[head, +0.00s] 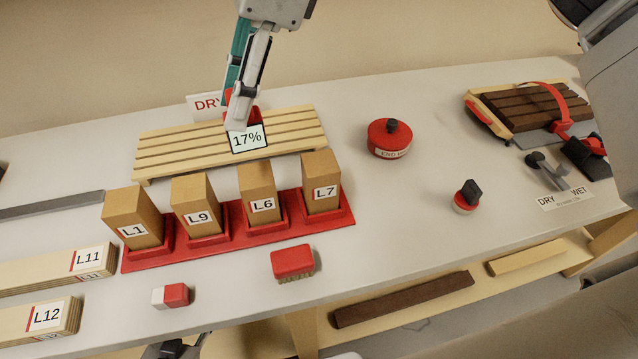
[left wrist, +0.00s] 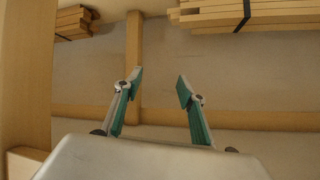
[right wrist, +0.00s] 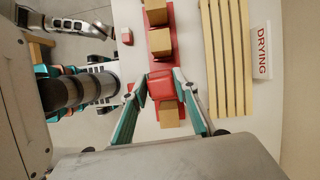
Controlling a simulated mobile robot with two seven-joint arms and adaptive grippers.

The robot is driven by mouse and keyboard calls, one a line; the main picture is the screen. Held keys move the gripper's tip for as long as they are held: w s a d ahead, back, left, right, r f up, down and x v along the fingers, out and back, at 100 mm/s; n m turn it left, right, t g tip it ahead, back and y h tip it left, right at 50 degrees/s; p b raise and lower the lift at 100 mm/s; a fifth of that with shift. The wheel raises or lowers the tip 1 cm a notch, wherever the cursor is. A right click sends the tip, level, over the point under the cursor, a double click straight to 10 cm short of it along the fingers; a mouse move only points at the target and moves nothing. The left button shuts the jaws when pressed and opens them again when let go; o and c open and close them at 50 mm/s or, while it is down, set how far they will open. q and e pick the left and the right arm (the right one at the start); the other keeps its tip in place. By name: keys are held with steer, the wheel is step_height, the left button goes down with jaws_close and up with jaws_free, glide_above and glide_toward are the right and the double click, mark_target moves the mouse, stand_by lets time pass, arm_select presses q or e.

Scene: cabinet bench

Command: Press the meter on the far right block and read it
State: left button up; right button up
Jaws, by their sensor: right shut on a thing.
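My right gripper (head: 245,112) is shut on a red meter whose pale screen (head: 247,138) reads 17%. In the right wrist view the meter (right wrist: 160,84) is between the fingertips. The upright wooden blocks L1 (head: 133,217), L9 (head: 196,204), L6 (head: 261,193) and L7 (head: 321,181) stand in a red holder (head: 190,257); L7 is the far right one. The meter appears above and just behind L6, left of L7; I cannot tell whether it touches a block. My left gripper (left wrist: 158,90) is open and empty, low by the bench frame.
A slatted drying rack (head: 165,155) lies behind the blocks. A round red tin (head: 389,138), a small knobbed item (head: 467,197) and a strapped dark stack (head: 520,105) stand right. Boards L11 and L12 lie left.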

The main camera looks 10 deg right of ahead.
steer(key=c, duration=0.5)
steer(key=shift+d, duration=0.35)
steer(key=d+b, duration=0.2)
steer(key=d, duration=0.8)
steer(key=b, duration=0.5)
glide_above(320, 162)
step_height(320, 162, down, 6)
arm_select(q)
step_height(320, 162, down, 8)
steer(key=s, duration=0.2)
steer(key=shift+a+g, duration=0.35)
steer(key=shift+g, duration=0.05)
arm_select(e)
steer(key=shift+r, duration=0.1)
arm_select(q)
steer(key=shift+s+d+f, duration=0.1)
steer(key=shift+s+f, duration=0.15)
steer(key=shift+f, duration=0.05)
steer(key=shift+f, duration=0.1)
arm_select(e)
steer(key=shift+f, duration=0.5)
